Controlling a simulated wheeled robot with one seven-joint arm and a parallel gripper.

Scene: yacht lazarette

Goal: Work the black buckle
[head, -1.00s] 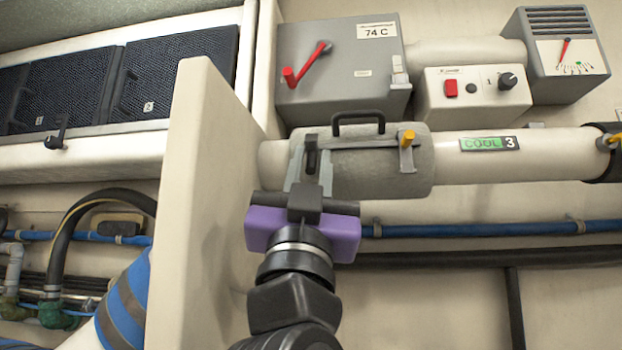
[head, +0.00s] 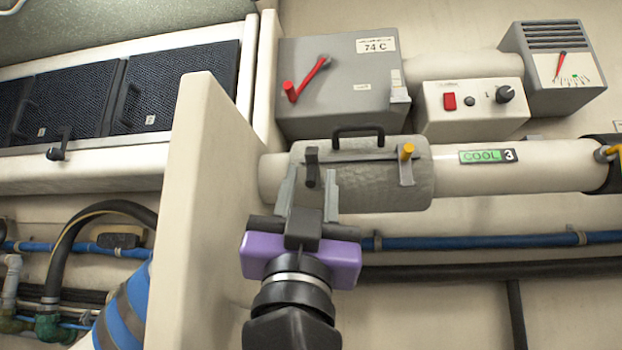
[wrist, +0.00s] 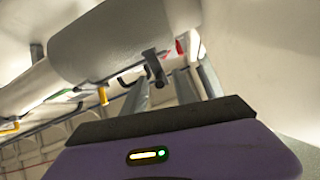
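The black buckle (head: 311,168) sits at the left end of the grey jacket (head: 365,180) around the pale pipe, and its dark lever hangs down. My gripper (head: 311,178) is purple with two grey fingers pointing up. The fingers are open, one to each side of the buckle's lower part in the head view, with a visible gap between them. In the wrist view the buckle (wrist: 155,67) shows above the gap between the fingertips. Nothing is held. How far the fingers are from the buckle in depth is hard to tell.
A yellow buckle (head: 406,163) sits at the jacket's right end, and a black handle (head: 358,134) tops the jacket. A cream panel (head: 196,200) stands close on the left. A grey box (head: 335,90) with a red lever is above. Blue piping (head: 475,241) runs below.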

